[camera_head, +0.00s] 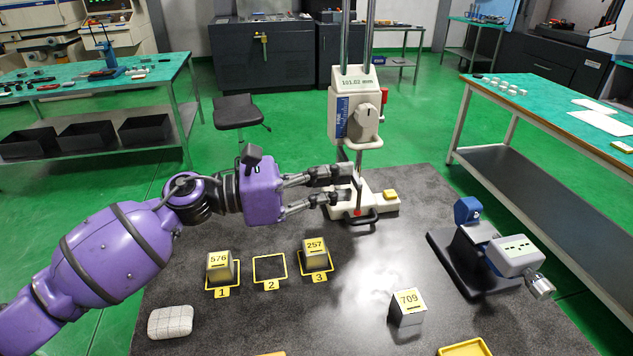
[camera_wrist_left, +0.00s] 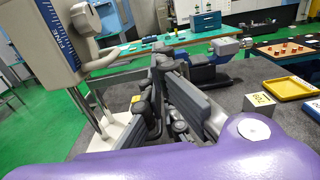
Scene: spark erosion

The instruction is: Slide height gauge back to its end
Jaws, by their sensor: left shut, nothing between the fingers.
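The height gauge (camera_head: 343,105) stands at the back middle of the dark table, with a white head on two upright rods. Its display reads 101.02 mm, and a dial and a blue scale sit below it. My left gripper (camera_head: 343,185) comes in from the left at the base, low in front of the rods. The gauge's head also shows at the upper left of the left wrist view (camera_wrist_left: 45,45).
Block 576 (camera_head: 221,268) sits at frame 1, block 257 (camera_head: 314,257) at frame 3; frame 2 (camera_head: 269,281) is empty. Block 709 (camera_head: 407,309), a yellow tray (camera_head: 464,349) and a white pad (camera_head: 170,322) lie in front. A blue-white instrument (camera_head: 513,256) stands right.

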